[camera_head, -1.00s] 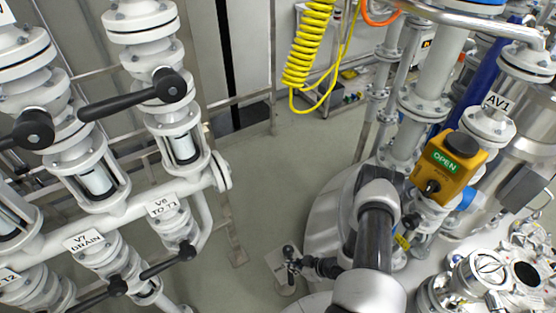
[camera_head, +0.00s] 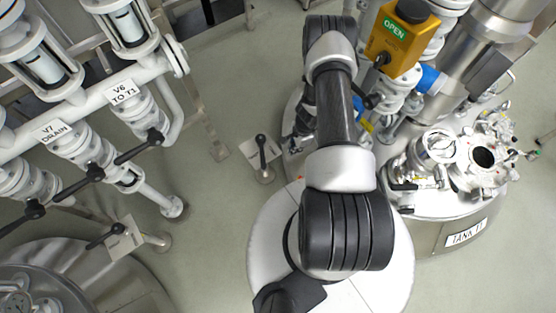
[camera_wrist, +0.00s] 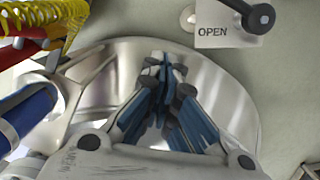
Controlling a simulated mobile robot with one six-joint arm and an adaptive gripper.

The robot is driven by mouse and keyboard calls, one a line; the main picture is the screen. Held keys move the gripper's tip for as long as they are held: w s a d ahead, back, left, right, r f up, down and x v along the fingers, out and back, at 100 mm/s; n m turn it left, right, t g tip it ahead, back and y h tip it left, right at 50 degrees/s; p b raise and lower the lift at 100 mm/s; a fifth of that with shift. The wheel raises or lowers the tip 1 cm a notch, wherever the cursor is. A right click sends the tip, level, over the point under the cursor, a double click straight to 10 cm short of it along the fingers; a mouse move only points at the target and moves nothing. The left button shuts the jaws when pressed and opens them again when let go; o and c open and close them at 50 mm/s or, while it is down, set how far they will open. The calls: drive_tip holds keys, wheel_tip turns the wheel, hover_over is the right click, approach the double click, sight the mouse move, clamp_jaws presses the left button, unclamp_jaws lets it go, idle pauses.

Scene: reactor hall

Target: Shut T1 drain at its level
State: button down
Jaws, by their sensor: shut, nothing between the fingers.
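A low black lever (camera_head: 261,145) with a pale plate (camera_head: 253,158) stands near the floor, left of my arm in the head view. The wrist view shows a black lever (camera_wrist: 240,8) over a white plate reading OPEN (camera_wrist: 220,32), probably the same one, at the upper right and partly cut off. My gripper (camera_wrist: 164,68) is shut and empty, apart from the lever and below-left of it in the wrist view. In the head view my arm hides most of the gripper. Tank T1 (camera_head: 428,238), with its label, stands at right.
A yellow box reading OPEN (camera_head: 398,40) sits on the piping above. Valves V6 (camera_head: 137,108) and V7 (camera_head: 72,143) are at left. Another low lever (camera_head: 105,236) stands at lower left. Grey floor is clear between the left piping and my base. A bright metal surface (camera_wrist: 225,90) lies behind my fingers.

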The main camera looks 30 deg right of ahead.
sight(262, 152)
drive_tip(key=w+a+f+m+b, duration=0.2)
drive_tip(key=w+a+f+b, duration=0.3)
drive_tip(key=a+f, duration=0.2)
wheel_tip(262, 152, down, 2)
drive_tip(key=shift+f+t+y, duration=0.2)
drive_tip(key=shift+t+y, duration=0.2)
drive_tip(key=shift+a+r+m, duration=0.1)
drive_tip(key=shift+a+m, duration=0.05)
drive_tip(key=shift+m, duration=0.15)
